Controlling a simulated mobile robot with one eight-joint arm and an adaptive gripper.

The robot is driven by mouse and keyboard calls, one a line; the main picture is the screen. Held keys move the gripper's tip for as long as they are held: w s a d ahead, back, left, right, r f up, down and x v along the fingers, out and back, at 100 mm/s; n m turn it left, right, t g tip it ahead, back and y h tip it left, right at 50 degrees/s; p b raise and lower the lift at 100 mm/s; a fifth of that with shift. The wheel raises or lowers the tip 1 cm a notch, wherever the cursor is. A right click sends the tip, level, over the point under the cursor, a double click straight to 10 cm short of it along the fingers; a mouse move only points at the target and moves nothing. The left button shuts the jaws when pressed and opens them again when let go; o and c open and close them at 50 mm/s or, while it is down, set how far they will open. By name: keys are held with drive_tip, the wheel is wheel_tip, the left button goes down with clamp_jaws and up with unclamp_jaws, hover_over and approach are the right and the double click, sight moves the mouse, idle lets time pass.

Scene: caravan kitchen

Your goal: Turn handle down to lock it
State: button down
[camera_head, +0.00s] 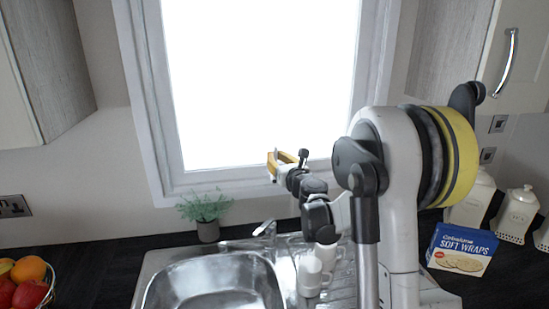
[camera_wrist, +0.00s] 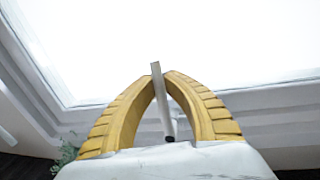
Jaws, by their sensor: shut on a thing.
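The window handle (camera_wrist: 161,95) is a slim grey bar with a dark round end, seen between my fingers in the wrist view. It looks near upright there, tilted slightly, with one end reaching past the fingertips. My gripper (camera_wrist: 157,80) has two yellow ribbed fingers shut on the handle. In the head view my gripper (camera_head: 276,160) is at the lower edge of the bright window (camera_head: 262,80). The handle is too small there to make out clearly, and its mount is hidden.
Below are a steel sink (camera_head: 215,280) with a tap (camera_head: 264,229), white mugs (camera_head: 310,275) and a potted plant (camera_head: 206,215). Cupboards (camera_head: 45,70) flank the window.

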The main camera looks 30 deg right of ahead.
drive_tip(key=s+d+f+m+h+b, duration=0.1)
drive_tip(key=d+f+m+b, duration=0.3)
drive_tip(key=m, duration=0.5)
drive_tip(key=s+d+f+m+t+h+b, duration=0.1)
drive_tip(key=d+f+m+b, duration=0.3)
drive_tip(key=m, duration=0.6)
drive_tip(key=shift+s+d+f+m+h+b, duration=0.25)
drive_tip(key=shift+f+h+b, duration=0.4)
drive_tip(key=shift+h+b, duration=0.4)
drive_tip(key=shift+a, duration=0.1)
drive_tip(key=c, duration=1.4)
unclamp_jaws()
drive_tip(key=v, duration=1.2)
drive_tip(key=shift+f, duration=0.1)
